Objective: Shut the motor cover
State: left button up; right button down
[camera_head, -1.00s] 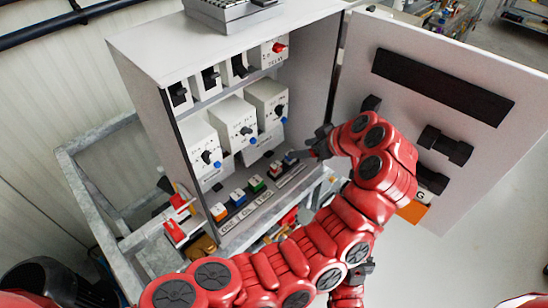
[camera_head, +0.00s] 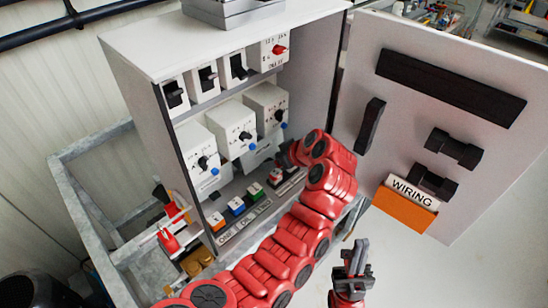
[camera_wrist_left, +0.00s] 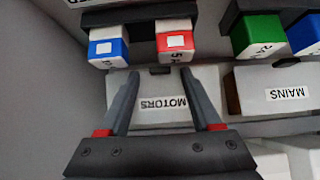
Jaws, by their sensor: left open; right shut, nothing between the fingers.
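The white motor cover (camera_wrist_left: 165,100), labelled MOTORS upside down, fills the middle of the left wrist view. In the head view my left arm partly hides that area. My left gripper (camera_wrist_left: 160,73) is open, its two fingers on either side of the label. It also shows in the head view (camera_head: 287,154), inside the cabinet at the right of the lower rows. I cannot tell whether the fingers touch the cover or how far it stands open. My right gripper (camera_head: 353,258) is shut and empty, in front of the cabinet below its open door.
The grey cabinet (camera_head: 130,90) has its door (camera_head: 450,80) swung open to the right. A white MAINS cover (camera_wrist_left: 270,92) stands beside the motor cover. A blue switch (camera_wrist_left: 108,47) and a red switch (camera_wrist_left: 175,42) sit close to the left fingertips. Knobbed white boxes (camera_head: 230,130) stand above.

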pick_arm(q)
grip_shut()
dwell(0.3)
dwell(1.1)
